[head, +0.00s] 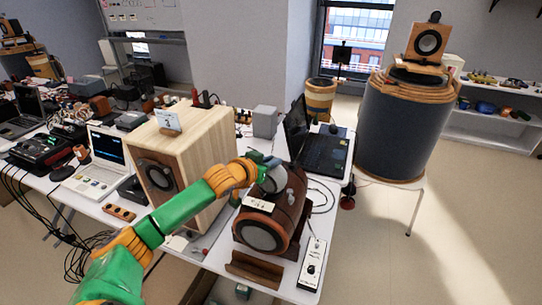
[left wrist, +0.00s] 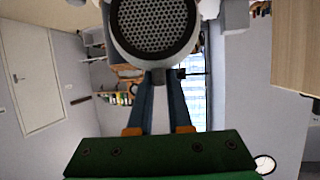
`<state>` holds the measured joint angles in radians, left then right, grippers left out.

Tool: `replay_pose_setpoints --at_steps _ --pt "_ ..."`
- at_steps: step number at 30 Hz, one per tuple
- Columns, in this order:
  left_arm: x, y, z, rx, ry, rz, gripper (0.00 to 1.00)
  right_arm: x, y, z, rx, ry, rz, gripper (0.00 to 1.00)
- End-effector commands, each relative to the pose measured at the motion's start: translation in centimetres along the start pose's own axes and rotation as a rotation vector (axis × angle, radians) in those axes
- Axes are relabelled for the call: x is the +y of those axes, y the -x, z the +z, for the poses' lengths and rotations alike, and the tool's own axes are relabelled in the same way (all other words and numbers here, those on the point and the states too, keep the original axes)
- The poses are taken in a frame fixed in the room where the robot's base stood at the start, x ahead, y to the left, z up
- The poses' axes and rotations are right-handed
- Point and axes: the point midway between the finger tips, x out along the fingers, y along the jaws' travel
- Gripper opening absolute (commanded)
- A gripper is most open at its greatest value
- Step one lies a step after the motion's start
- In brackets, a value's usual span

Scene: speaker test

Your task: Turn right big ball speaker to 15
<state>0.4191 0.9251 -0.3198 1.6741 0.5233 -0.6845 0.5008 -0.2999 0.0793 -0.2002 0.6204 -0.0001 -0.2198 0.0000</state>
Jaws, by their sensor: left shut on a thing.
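My left gripper (head: 262,168) is above the barrel-shaped wooden speaker near the table's front right. In the left wrist view, its fingers (left wrist: 160,75) are closed at the lower edge of a grey ball speaker (left wrist: 155,25) with a round perforated grille. The grey ball also shows in the head view (head: 273,180), partly hidden by my gripper. I cannot read any angle or number for its turn. My right gripper is in neither view.
The barrel-shaped speaker (head: 262,236) rests on a wooden stand, with a white control box (head: 312,266) to its right. A large wooden box speaker (head: 184,159) stands left of my gripper. An open black laptop (head: 326,153) is behind. Cables crowd the left table.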

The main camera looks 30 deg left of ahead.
Motion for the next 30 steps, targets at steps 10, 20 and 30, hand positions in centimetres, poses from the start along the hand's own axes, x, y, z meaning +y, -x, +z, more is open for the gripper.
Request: replay_pose_setpoints --at_steps 10,20,30 --pt "-0.1 0.1 0.1 0.003 -0.022 0.059 0.00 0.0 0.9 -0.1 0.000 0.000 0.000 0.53" --pt "-0.1 0.1 0.1 0.003 -0.021 0.059 0.47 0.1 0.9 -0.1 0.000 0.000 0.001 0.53" --pt "-0.3 1.9 0.4 0.002 -0.026 0.058 0.47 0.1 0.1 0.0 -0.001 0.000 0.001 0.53"
